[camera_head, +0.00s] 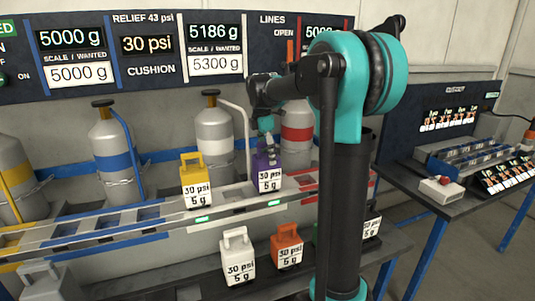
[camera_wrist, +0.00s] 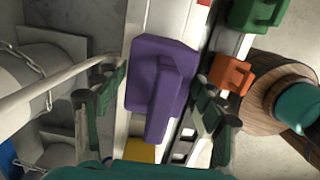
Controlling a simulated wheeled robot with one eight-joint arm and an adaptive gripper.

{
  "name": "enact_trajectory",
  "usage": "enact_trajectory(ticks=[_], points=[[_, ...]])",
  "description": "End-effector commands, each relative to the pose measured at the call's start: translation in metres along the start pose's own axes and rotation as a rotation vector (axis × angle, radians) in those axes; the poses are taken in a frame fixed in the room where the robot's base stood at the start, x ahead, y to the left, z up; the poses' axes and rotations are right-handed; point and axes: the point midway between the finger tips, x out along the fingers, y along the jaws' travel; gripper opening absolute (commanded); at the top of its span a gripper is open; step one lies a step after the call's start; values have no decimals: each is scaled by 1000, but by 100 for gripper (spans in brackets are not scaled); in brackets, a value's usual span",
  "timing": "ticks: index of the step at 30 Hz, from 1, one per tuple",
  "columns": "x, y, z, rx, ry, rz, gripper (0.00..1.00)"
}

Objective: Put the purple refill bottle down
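The purple refill bottle (camera_head: 266,158), labelled 30 psi and 5 g, is upright at the rail rack (camera_head: 150,219), right of the yellow bottle. My gripper (camera_head: 267,133) is directly above it. In the wrist view the purple bottle (camera_wrist: 165,75) lies between the two fingers of my gripper (camera_wrist: 160,98), its handle pointing toward the camera. The fingers are spread wide, with a gap on each side of the handle, so the gripper is open. The bottle's base is hidden in the wrist view.
A yellow bottle (camera_head: 195,183) stands close left on the rack. White (camera_head: 238,258) and orange (camera_head: 287,248) bottles stand on the lower shelf. Grey cylinders (camera_head: 214,135) with hoses stand behind. A side table (camera_head: 450,200) is at the right. My arm hides part of the rack's right end.

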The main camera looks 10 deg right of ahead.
Motion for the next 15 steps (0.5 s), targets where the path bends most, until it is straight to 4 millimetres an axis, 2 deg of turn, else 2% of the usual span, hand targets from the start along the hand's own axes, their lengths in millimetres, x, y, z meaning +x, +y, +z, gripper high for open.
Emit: enact_trajectory(ticks=[3,11,15], points=[[0,0,0,0,0,0,86],[0,0,0,0,0,0,86],[-7,0,0,0,0,0,86]])
